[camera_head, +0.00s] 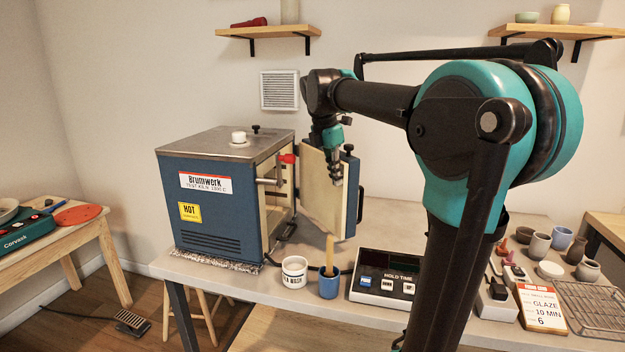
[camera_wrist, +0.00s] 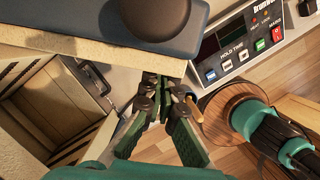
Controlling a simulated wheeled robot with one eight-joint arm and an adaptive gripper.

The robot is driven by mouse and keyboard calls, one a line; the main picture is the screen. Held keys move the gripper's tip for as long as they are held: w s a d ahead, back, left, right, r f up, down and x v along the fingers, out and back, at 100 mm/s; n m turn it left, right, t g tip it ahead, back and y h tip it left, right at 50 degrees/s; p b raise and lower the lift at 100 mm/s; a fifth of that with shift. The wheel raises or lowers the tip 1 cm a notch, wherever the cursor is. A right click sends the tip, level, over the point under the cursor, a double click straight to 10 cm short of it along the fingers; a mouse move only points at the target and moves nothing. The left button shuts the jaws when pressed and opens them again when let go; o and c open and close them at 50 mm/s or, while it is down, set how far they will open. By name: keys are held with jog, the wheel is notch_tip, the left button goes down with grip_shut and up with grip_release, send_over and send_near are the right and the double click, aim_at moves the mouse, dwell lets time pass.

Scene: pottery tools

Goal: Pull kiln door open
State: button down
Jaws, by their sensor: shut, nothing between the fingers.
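The blue kiln (camera_head: 221,200) with a grey top stands on the left part of the table. Its door (camera_head: 318,190) is swung well open, standing out from the front with its cream inner lining facing left. My gripper (camera_head: 337,180) is shut and empty, pointing down in front of the door's cream inner side. I cannot tell whether it touches the door. In the wrist view my gripper (camera_wrist: 160,85) lies beside the door's cream lining (camera_wrist: 90,50), with the open kiln chamber (camera_wrist: 50,105) to the left. The dark door handle (camera_head: 360,203) shows on the outer side.
A controller box (camera_head: 384,279), a white cup (camera_head: 294,272) and a blue cup with a brush (camera_head: 329,284) stand before the door. Several small pots and a wire rack (camera_head: 592,307) are at the right.

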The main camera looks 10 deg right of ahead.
jog(key=w+d+n+t, duration=0.1)
jog(key=w+d+n, duration=0.3)
jog(key=w+d, duration=0.9)
jog(key=shift+w+d+y, duration=0.15)
jog(key=shift+d+y, duration=0.15)
jog(key=shift+d, duration=1.3)
